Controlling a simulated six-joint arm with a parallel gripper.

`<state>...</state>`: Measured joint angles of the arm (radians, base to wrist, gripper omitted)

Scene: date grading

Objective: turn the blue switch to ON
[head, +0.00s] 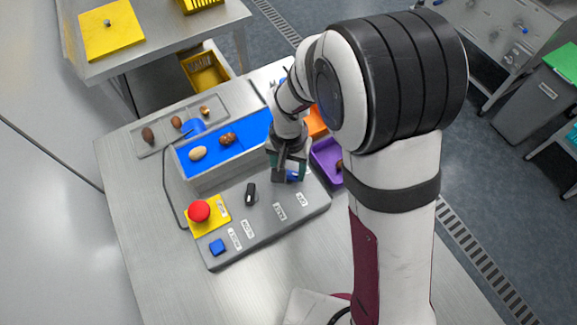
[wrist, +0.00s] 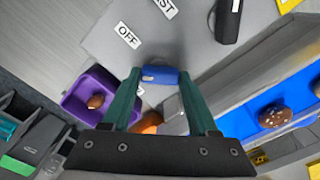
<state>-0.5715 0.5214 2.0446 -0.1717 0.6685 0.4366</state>
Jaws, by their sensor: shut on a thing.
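The blue switch (wrist: 160,74) sits on the grey control panel (head: 258,232), between the fingertips of my gripper (wrist: 158,80) in the wrist view. The gripper is shut on it, one green finger at each end. In the head view the blue switch (head: 293,176) shows only in part below my gripper (head: 287,172). The OFF label (wrist: 127,35) is readable in the wrist view. Another label beside the switch is mostly hidden by the left finger. I cannot tell which position the switch points to.
A black switch (head: 250,194), a red button (head: 199,211) on a yellow plate and a blue button (head: 217,247) share the panel. A blue belt (head: 240,131) carrying dates runs behind it. A purple tray (head: 325,158) stands to the right. Bare table lies in front.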

